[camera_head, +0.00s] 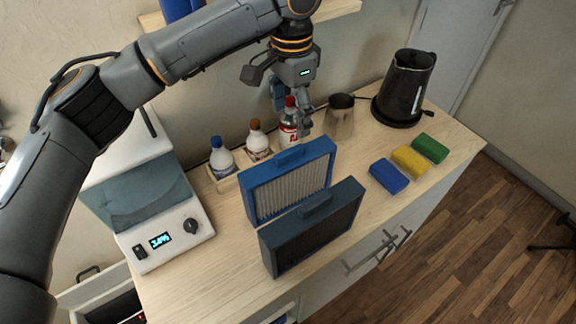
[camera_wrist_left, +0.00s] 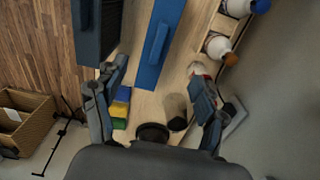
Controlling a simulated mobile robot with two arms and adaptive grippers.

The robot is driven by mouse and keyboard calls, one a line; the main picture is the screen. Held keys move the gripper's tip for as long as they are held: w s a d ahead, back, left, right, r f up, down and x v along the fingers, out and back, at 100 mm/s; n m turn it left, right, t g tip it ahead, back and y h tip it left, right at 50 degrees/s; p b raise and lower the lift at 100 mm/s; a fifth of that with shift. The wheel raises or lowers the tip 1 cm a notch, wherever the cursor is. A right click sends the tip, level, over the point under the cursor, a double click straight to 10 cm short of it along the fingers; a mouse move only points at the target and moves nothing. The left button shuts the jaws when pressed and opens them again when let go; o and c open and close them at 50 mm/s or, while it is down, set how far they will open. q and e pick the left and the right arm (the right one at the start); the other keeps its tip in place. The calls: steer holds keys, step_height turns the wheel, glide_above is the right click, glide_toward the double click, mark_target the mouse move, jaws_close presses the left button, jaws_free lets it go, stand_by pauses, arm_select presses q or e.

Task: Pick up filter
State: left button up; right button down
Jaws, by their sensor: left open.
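A blue-framed filter (camera_head: 288,185) with pale pleats stands upright on the wooden counter, with a handle on its top edge. A dark-framed filter (camera_head: 312,232) with dark pleats stands close in front of it. My left gripper (camera_head: 290,110) hangs behind and above the blue filter, near the red-capped bottle, and holds nothing. In the left wrist view its fingers (camera_wrist_left: 156,76) are spread wide. There the blue filter (camera_wrist_left: 160,45) shows from above ahead of and between the fingertips, and the dark filter (camera_wrist_left: 94,35) lies to the left. My right gripper is not in view.
Bottles (camera_head: 222,158) stand in a wooden holder behind the filters; a red-capped bottle (camera_head: 289,130), metal cup (camera_head: 340,117) and black kettle (camera_head: 404,90) are farther right. Blue, yellow (camera_head: 409,161) and green blocks lie right. A machine with a display (camera_head: 160,240) is left.

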arm_select(q)
steer(key=p, duration=0.1)
glide_above(289, 151)
steer(key=f, duration=0.4)
steer(key=shift+s+d+f, duration=0.25)
steer(key=shift+s+f, duration=0.05)
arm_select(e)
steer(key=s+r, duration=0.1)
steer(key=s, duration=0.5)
arm_select(q)
steer(key=shift+w+f, duration=0.2)
steer(key=shift+f, duration=0.35)
steer(key=shift+w+f, duration=0.15)
steer(key=shift+f, duration=0.4)
steer(key=shift+w+a+f+p, duration=0.1)
steer(key=shift+a+f+p, duration=0.05)
steer(key=shift+f+p, duration=0.4)
step_height(289, 151, down, 4)
steer(key=shift+a+r+p, duration=0.15)
steer(key=shift+r+p, duration=0.1)
steer(key=shift+p, duration=0.5)
steer(key=shift+f, duration=0.5)
steer(key=c, duration=0.7)
jaws_close()
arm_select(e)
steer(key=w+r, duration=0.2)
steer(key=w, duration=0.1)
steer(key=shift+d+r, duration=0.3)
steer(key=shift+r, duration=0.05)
